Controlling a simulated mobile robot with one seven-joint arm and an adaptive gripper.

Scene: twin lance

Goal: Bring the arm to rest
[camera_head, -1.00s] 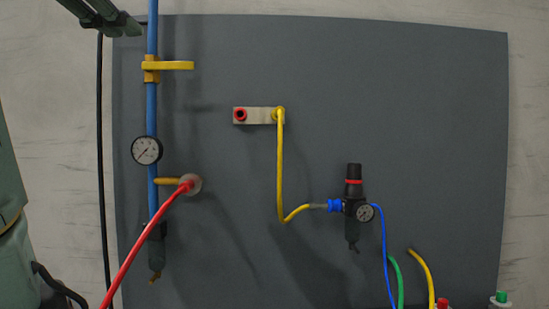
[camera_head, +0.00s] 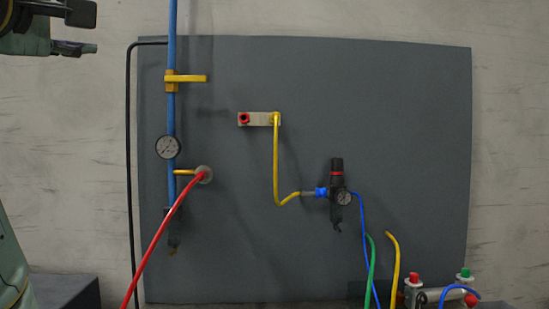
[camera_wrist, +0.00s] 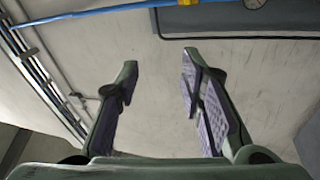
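My gripper (camera_head: 92,30) is at the top left of the head view, beside the upper left corner of the dark panel. In the wrist view my gripper (camera_wrist: 159,66) has its two green fingers with pale ribbed pads spread wide apart. Nothing is between them, and only pale wall shows behind the gap. Part of my arm shows at the left edge of the head view.
A dark panel (camera_head: 400,120) on the wall carries a blue pipe (camera_head: 171,110) with a yellow lever (camera_head: 190,78), a gauge (camera_head: 168,147), a red hose (camera_head: 165,235) and a black regulator (camera_head: 337,190). The wall left of the panel is mostly clear.

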